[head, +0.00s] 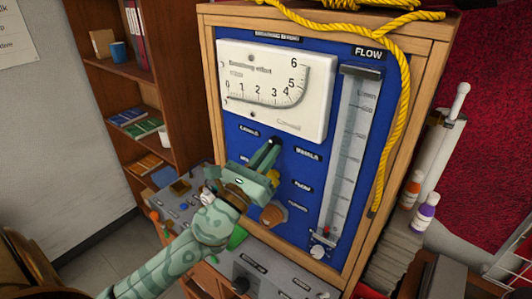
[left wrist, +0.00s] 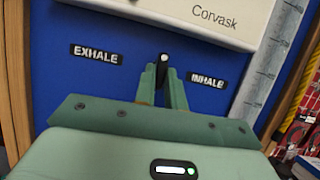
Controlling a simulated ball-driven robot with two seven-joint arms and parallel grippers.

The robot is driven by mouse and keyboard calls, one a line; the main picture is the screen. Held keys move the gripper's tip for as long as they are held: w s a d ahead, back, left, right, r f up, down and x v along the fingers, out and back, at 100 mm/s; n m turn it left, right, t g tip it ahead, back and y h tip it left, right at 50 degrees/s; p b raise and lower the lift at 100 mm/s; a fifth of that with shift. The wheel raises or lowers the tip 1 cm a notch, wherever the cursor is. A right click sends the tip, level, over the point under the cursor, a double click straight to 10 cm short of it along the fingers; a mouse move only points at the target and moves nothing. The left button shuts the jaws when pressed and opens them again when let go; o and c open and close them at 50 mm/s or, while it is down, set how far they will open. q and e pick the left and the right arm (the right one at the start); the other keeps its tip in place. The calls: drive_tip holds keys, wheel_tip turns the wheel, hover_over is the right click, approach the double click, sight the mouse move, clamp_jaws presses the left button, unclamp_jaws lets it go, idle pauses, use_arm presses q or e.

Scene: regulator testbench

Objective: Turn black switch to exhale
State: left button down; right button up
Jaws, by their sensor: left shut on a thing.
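The black switch (left wrist: 163,61) shows in the left wrist view as a dark knob with a white dot at its top. It sits on the blue panel (left wrist: 130,22), between the EXHALE label (left wrist: 96,54) on the left and the INHALE label (left wrist: 207,79) on the right. My left gripper (left wrist: 163,82) is shut on the switch, with one finger on each side, hiding its lower part. In the head view my left gripper (head: 268,150) reaches the panel below the gauge and largely covers the switch. My right gripper is not in view.
The white gauge (head: 272,86) is just above the gripper, and the flow tube (head: 350,150) stands to the right. A brown knob (head: 272,214) is below the gripper. A yellow rope (head: 403,90) hangs down the wooden frame. A grey control desk (head: 255,270) juts out below.

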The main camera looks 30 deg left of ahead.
use_arm(q)
drive_tip(key=n+y+p, duration=0.1)
drive_tip(key=n+y, duration=0.1)
drive_tip(key=n, duration=0.2)
drive_tip(key=n+g+y+p, duration=0.1)
drive_tip(key=n+y, duration=0.1)
drive_tip(key=n, duration=0.2)
drive_tip(key=n+y+p, duration=0.1)
drive_tip(key=n+y, duration=0.1)
drive_tip(key=n, duration=0.2)
drive_tip(key=shift+d+r+g+p, duration=0.25)
drive_tip(key=shift+d+g+p, duration=0.05)
drive_tip(key=shift+d+p, duration=0.05)
drive_tip(key=shift+n, duration=0.3)
drive_tip(key=c, duration=1.5)
unclamp_jaws()
drive_tip(key=shift+o, duration=0.2)
drive_tip(key=shift+f, duration=0.15)
